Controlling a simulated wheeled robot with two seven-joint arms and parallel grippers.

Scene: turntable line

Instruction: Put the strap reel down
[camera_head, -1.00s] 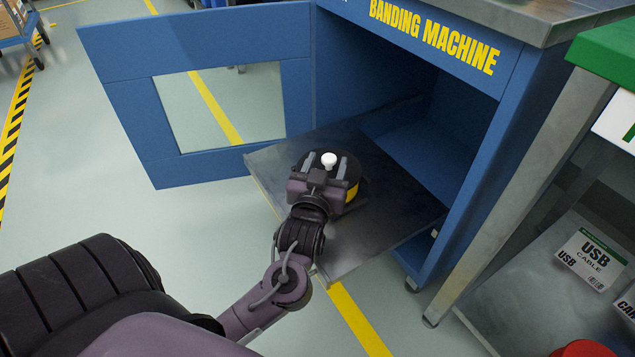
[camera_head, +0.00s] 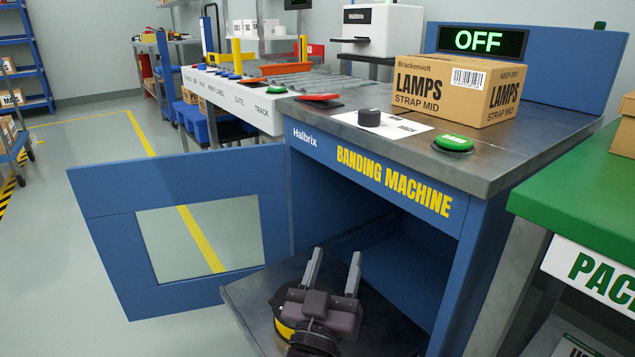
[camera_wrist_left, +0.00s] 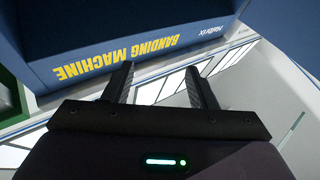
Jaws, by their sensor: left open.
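The strap reel (camera_head: 284,303), black with a yellow band, lies on the metal shelf (camera_head: 240,293) that sticks out of the banding machine's open cabinet. My left gripper hides much of it in the head view. My left gripper (camera_head: 337,254) is open and empty, its two fingers pointing up and toward the machine, clear of the reel. In the left wrist view the open fingers (camera_wrist_left: 160,77) have nothing between them, and the reel does not show. The banding machine (camera_head: 394,185) is blue, and its display reads OFF. My right gripper is not in view.
The blue cabinet door (camera_head: 115,240) stands open at left. A lamps carton (camera_head: 455,90), a black knob (camera_head: 369,117) and a green button (camera_head: 453,144) are on the machine's top. A green packing bench (camera_head: 580,210) stands close on the right.

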